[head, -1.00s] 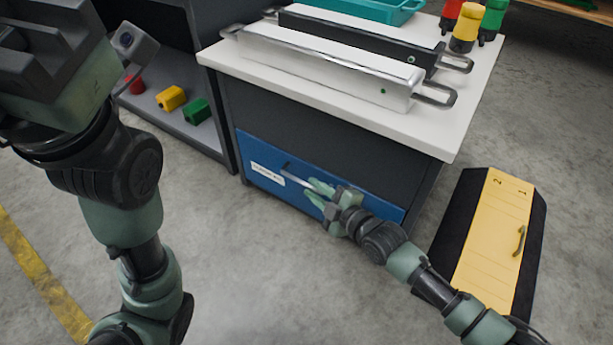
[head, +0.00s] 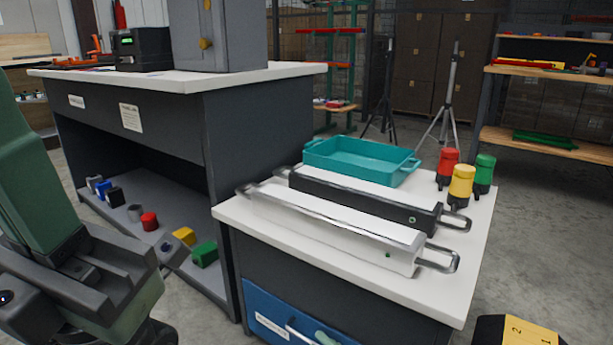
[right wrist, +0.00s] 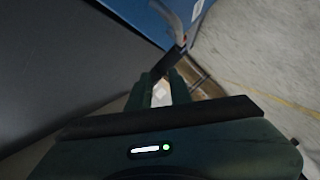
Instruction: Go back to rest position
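My left gripper (head: 40,190) is raised close to the camera at the left edge of the head view; its fingertips are not clear, so its opening cannot be judged. My right gripper (right wrist: 165,88) is low in front of the blue drawer (head: 270,312). In the right wrist view the handle (right wrist: 174,22) meets or overlaps the fingertips. I cannot tell whether they close on it. The drawer front looks flush with the cabinet.
A workbench (head: 170,82) stands behind left. A yellow-topped case (head: 525,332) is on the floor at right.

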